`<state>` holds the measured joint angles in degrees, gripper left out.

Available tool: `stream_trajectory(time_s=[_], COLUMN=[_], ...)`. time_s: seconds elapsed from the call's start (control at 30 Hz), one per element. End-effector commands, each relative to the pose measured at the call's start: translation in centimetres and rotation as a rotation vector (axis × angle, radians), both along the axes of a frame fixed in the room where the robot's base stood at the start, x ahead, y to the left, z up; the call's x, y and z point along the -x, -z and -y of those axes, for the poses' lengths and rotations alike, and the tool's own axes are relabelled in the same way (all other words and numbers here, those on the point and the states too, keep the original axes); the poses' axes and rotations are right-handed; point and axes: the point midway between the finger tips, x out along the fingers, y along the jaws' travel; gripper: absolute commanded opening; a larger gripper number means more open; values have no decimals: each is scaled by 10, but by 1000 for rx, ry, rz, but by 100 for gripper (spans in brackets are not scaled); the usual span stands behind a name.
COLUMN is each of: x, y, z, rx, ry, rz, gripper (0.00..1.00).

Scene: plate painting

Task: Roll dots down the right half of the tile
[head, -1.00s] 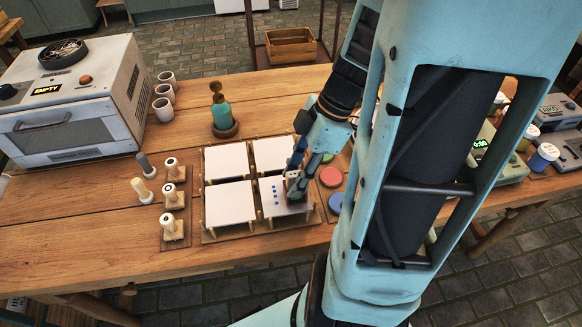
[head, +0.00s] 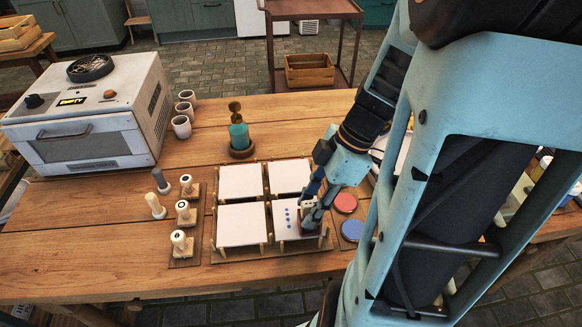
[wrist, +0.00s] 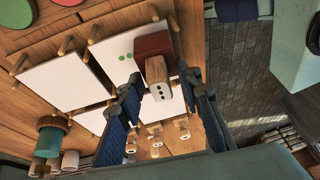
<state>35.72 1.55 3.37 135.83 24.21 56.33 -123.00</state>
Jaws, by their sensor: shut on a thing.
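Four white tiles sit in a wooden rack (head: 232,253). Two green dots (wrist: 126,56) show on the tile beside the block. The fingers hide part of the tile, and I cannot tell whether the roller touches it.
Red (head: 345,203) and blue (head: 352,230) paint pads lie right of the rack. Several spare rollers (head: 182,241) stand to its left. The front table strip is clear.

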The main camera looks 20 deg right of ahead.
Motion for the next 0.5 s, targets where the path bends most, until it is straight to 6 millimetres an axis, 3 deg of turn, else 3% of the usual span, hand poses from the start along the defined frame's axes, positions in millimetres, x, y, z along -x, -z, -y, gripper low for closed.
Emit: stream_trajectory(time_s=[0.5], x=[2], y=[-8], z=[0], rx=[1], ry=[0], rz=[-1], gripper=[17])
